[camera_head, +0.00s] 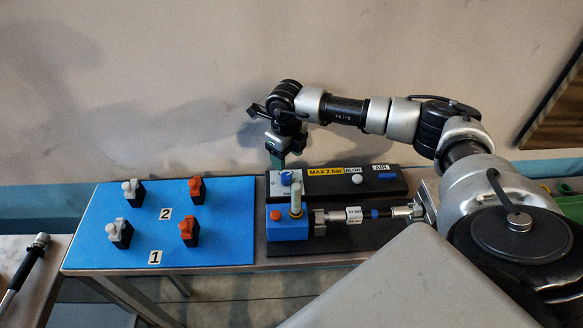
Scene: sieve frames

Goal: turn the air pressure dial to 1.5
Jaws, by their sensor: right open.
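The air pressure dial (287,179) is a small blue knob on a white face, at the left end of a black panel (330,186). A yellow label reading "MAX 2 bar" (324,171) is beside it. The dial's markings and setting are too small to read. My right gripper (277,160) is open and points down, just above and behind the dial, slightly left of it. I cannot tell whether it touches the dial. My left gripper is not in view.
A blue block (287,229) with an orange button and an upright pale cylinder stands just in front of the dial. A blue board (140,232) with several grey and orange clips lies left. A metal shaft assembly (365,214) is front right. The wall is close behind.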

